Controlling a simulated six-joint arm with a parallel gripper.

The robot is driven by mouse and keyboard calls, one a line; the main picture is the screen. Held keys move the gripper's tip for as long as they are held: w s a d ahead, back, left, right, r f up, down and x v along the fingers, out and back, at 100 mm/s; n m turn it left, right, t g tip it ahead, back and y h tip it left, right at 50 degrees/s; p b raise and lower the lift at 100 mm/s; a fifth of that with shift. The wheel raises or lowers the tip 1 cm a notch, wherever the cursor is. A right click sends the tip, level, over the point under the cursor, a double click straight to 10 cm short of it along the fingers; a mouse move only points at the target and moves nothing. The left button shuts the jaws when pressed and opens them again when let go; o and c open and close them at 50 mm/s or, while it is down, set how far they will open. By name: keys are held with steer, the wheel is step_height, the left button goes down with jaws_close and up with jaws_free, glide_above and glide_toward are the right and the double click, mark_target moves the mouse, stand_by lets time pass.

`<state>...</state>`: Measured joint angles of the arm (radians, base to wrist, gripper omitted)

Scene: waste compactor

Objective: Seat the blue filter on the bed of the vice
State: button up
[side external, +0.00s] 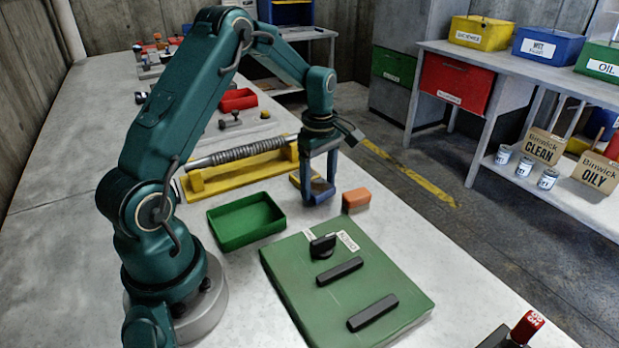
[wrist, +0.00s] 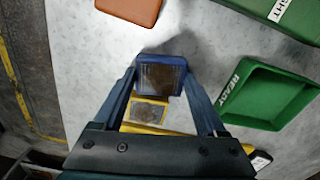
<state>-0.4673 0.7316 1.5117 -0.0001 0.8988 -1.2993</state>
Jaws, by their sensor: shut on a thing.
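The blue filter (wrist: 160,76) has a blue frame and a brown face. My gripper (wrist: 160,90) is shut on it, with one finger at each side in the wrist view. In the side view the filter (side external: 321,190) sits low between the fingers of my gripper (side external: 318,186), close above or on the bench; I cannot tell which. A yellow-framed piece (wrist: 148,112) lies right beside it, partly hidden by the fingers. A long yellow frame (side external: 215,182) with a ribbed metal rod lies left of my gripper; it may be the vice, though no part is labelled so.
A green tray (side external: 246,218) marked READY is empty. An orange block (side external: 356,199) lies right of my gripper. A green panel (side external: 345,285) with black bars lies in front. A red tray (side external: 238,100) stands farther back.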

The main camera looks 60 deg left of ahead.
steer(key=r, duration=0.4)
steer(key=shift+s+a, duration=0.2)
steer(key=shift+a, duration=0.05)
steer(key=s+a+r+n, duration=0.1)
steer(key=s+a+r, duration=0.55)
steer(key=s, duration=0.25)
steer(key=w+d+r, duration=0.1)
steer(key=d+r, duration=0.1)
steer(key=d, duration=0.9)
steer(key=m, duration=0.3)
glide_above(356, 294)
step_height(356, 294, down, 6)
steer(key=shift+a+r, duration=0.1)
steer(key=shift+a, duration=0.05)
steer(key=shift+f, duration=2.05)
steer(key=shift+f, duration=0.1)
